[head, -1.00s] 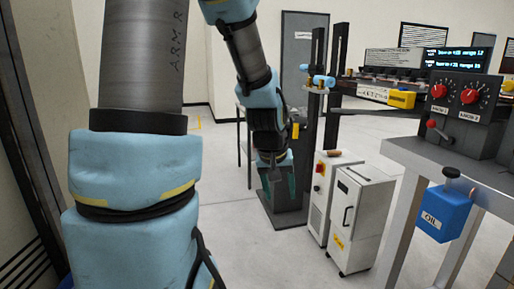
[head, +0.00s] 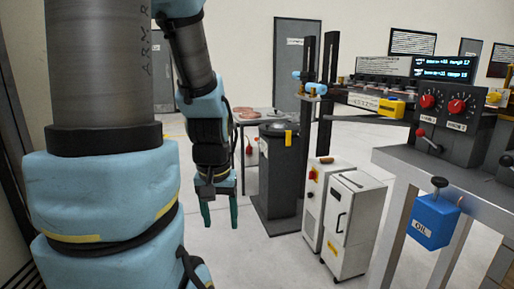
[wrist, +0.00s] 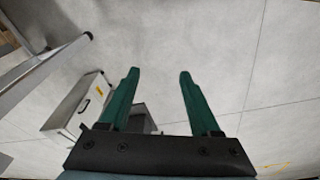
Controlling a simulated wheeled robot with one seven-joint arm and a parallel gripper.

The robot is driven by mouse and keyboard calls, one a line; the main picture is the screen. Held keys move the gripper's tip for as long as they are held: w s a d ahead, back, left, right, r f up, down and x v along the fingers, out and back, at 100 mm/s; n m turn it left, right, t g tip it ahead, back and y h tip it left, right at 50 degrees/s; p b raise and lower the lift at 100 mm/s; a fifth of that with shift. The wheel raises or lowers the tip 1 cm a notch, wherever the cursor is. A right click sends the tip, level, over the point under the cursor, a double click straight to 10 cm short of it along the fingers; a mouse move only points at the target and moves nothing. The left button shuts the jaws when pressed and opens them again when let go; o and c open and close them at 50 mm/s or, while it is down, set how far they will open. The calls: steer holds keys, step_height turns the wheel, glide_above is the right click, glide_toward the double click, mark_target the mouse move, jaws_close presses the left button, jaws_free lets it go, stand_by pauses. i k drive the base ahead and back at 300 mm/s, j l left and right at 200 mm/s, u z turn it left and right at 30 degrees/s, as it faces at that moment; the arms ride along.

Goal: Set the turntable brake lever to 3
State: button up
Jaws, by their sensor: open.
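My gripper (head: 220,222) hangs with its green fingers down, open and empty, left of a dark pedestal (head: 280,180). The pedestal has a round top (head: 286,129) and a yellow tag (head: 288,138); it may be the turntable. A small red part (head: 249,150) shows behind my gripper, left of the pedestal, too small to identify. A lever with a red knob (head: 421,133) stands on the bench at right. I cannot tell which part is the brake lever, and no scale is readable. In the wrist view, my gripper (wrist: 159,75) is spread over bare floor.
White cabinets (head: 353,225) stand right of the pedestal. A grey bench (head: 400,165) at right carries a dark panel with red dials (head: 457,106); a blue oil box (head: 433,220) hangs at its edge. A table (head: 244,116) stands behind. Floor is clear below my gripper.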

mark_target(256, 139)
steer(key=i+u, duration=0.25)
steer(key=u, duration=0.15)
steer(key=i+u, duration=0.25)
steer(key=u, duration=0.2)
steer(key=i+l+u, duration=0.15)
steer(key=i+l, duration=0.35)
steer(key=i, duration=0.2)
steer(key=i+l+u, duration=0.2)
steer(key=i+l, duration=0.95)
steer(key=i, duration=0.15)
